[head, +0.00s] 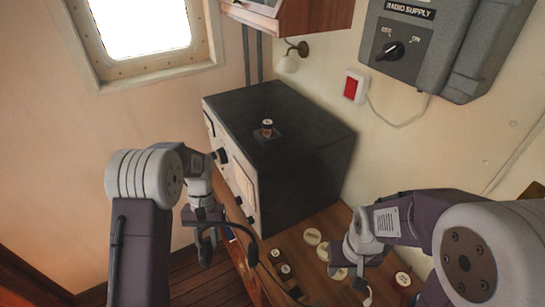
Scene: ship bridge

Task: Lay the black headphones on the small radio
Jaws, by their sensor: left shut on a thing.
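The black headphones (248,235) hang from my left gripper (207,219), which is shut on them. Their dark curved band arches to the right of the gripper, left of the desk's front edge. A black box-shaped radio (300,150) with a pale dial front and knobs stands on the wooden desk, further back and right of the headphones; it is the only radio-like set I make out on the desk. The headphones are apart from its top. My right gripper (362,280) is low over the desk at the right; its fingers are too unclear to tell their state.
A small dark jar (267,127) on a dark base stands on top of the radio. Several pale round lids (312,237) and small dark jars (286,271) are on the desk. A grey radio supply box (440,45) hangs on the wall.

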